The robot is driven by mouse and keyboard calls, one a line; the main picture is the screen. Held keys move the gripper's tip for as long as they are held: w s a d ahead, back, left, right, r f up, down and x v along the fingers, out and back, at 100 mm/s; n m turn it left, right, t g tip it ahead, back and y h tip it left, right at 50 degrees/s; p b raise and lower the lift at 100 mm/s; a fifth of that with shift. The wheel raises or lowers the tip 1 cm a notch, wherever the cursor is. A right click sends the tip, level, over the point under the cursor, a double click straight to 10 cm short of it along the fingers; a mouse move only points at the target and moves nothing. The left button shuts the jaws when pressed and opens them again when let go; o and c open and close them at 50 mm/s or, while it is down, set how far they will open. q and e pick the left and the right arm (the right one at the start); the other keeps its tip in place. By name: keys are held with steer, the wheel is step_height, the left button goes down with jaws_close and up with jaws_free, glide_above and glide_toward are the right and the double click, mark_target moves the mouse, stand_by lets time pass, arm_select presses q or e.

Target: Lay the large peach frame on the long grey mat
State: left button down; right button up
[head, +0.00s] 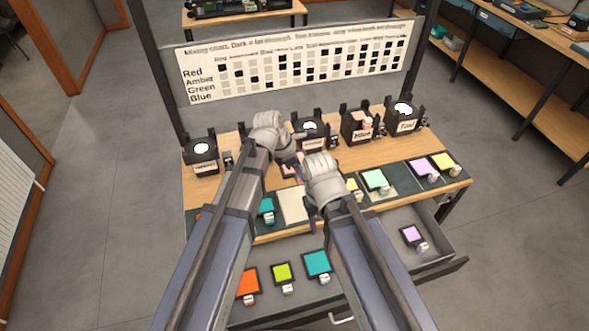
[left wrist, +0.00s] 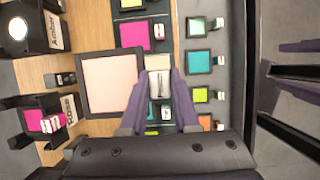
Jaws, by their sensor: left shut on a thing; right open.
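The large peach frame (left wrist: 110,85) is a pale peach square with a dark border, plain in the left wrist view. In the head view only a part of it (head: 292,173) shows between my arms. My left gripper (left wrist: 160,88) is shut on its small pale grip tab. The frame's height over the table is hard to tell. The long grey mat (head: 331,199) is a dark grey-green strip along the table's front edge, with several frames and a pale square on it. My right gripper (head: 325,193) is open and empty, over the strip, right of the left gripper.
Several black lamp boxes, such as one labelled Amber (left wrist: 25,30), stand along the table's back. A pale square (head: 293,205) lies on the strip between a teal frame (head: 265,205) and a mint frame (head: 375,180). An open drawer (head: 440,245) below holds several frames.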

arm_select(q)
steer(key=shift+f, duration=0.1)
step_height(320, 180, down, 17)
steer(key=b, duration=1.7)
steer(key=shift+f+b, duration=1.35)
steer(key=shift+b, duration=0.1)
steer(key=c, duration=0.6)
jaws_free()
steer(key=shift+o, duration=0.2)
steer(key=shift+r, duration=0.15)
steer(key=p+v, duration=0.7)
steer(key=shift+r, duration=0.35)
steer(key=shift+s+a+r+p, duration=0.1)
steer(key=shift+p, duration=0.2)
